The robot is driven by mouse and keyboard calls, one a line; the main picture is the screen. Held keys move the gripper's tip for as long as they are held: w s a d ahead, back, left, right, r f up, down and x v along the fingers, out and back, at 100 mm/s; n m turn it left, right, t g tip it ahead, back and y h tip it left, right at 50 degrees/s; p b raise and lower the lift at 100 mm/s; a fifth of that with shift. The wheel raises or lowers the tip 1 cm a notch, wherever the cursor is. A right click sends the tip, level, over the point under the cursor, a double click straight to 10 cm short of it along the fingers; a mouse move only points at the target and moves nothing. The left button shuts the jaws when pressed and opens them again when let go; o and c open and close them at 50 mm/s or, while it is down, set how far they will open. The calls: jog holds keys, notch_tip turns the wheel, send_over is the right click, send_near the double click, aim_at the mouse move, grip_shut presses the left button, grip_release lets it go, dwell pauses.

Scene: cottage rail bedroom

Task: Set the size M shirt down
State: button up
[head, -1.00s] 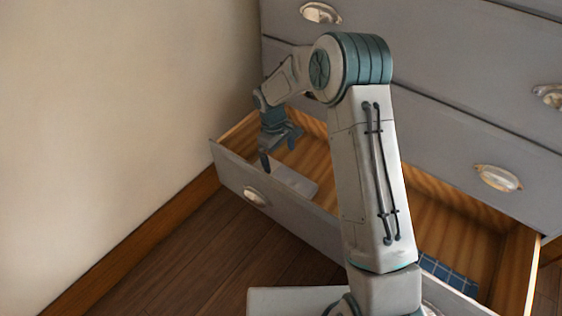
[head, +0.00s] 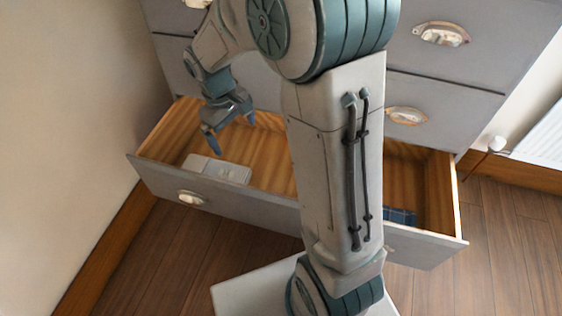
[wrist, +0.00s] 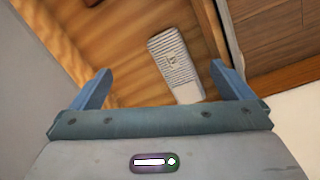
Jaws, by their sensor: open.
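A pale folded shirt (head: 216,168) lies flat on the floor of the open drawer, towards its left end. In the wrist view the folded shirt (wrist: 169,58) shows grey-and-white stripes, a small dark mark too small to read for certain, and a plain white end. My gripper (head: 230,128) is open and empty, pointing down over the drawer, above and apart from the shirt. In the wrist view its two blue fingers are spread wide, with the shirt beyond them and nothing between them.
The open drawer (head: 245,212) belongs to a grey dresser (head: 455,72). A blue checked cloth (head: 400,216) lies in the drawer's right part, partly behind my arm. A wall stands close on the left. Wooden floor (head: 480,270) is clear at the front right.

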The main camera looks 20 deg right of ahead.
jog(key=s+d+r+m, duration=0.2)
jog(key=s+d+m, duration=0.1)
jog(key=s, duration=0.5)
jog(key=s+d+r+m+t+y, duration=0.1)
jog(key=s+d+r+m, duration=0.1)
jog(key=s, duration=0.7)
jog(key=shift+s+d+r+m, duration=0.15)
jog(key=shift+d+r+m, duration=0.25)
jog(key=shift+d+r, duration=0.1)
